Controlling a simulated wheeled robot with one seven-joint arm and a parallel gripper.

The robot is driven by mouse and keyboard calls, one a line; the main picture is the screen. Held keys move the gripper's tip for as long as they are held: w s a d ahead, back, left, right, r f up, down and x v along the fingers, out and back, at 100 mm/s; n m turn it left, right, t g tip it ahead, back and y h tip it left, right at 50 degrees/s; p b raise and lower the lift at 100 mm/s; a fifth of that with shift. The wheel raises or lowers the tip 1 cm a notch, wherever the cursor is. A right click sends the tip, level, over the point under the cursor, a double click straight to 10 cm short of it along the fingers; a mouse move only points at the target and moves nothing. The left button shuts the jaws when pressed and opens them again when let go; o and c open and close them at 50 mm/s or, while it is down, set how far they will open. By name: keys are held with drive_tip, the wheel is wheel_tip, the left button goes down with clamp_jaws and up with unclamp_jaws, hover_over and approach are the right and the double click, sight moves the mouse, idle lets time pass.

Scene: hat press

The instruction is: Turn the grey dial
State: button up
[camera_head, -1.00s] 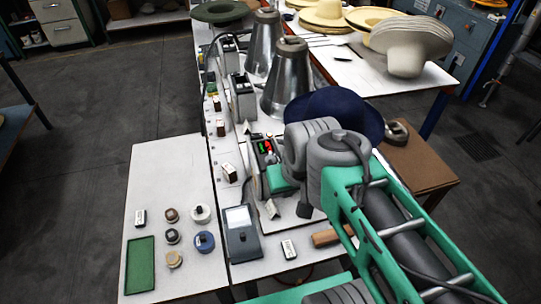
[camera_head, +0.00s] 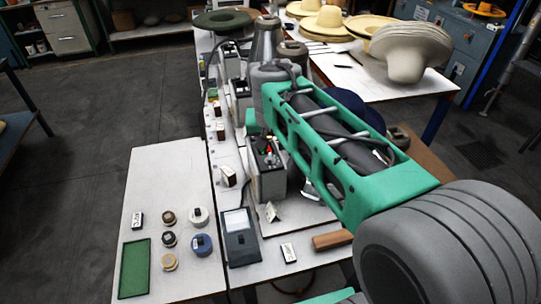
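Several round knob-like pieces lie on the white table at the left: a dark grey one (camera_head: 169,239), a brown one (camera_head: 168,217), a white one (camera_head: 198,217), a blue one (camera_head: 202,244) and a tan one (camera_head: 169,262). I cannot tell for sure which is the grey dial; the dark grey one looks closest. A dark grey box with a light screen (camera_head: 239,232) stands to their right. My teal and grey arm reaches over the workbench from the lower right. My gripper is not visible; the arm links cover that area.
A green mat (camera_head: 134,268) lies at the front left of the table. A control box with red and green buttons (camera_head: 268,165) stands close under my arm. A wooden block (camera_head: 332,240) lies at the bench's front. Metal cones (camera_head: 266,42) and hats (camera_head: 410,48) stand behind.

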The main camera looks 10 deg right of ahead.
sight(269, 158)
drive_tip(key=x, duration=0.5)
drive_tip(key=p+x, duration=0.1)
drive_tip(key=x, duration=0.1)
drive_tip(key=shift+w+a+f, duration=0.15)
drive_tip(key=shift+w+a, duration=0.1)
drive_tip(key=shift+c, duration=0.4)
clamp_jaws()
drive_tip(key=shift+a, duration=0.25)
drive_tip(key=shift+d, duration=0.25)
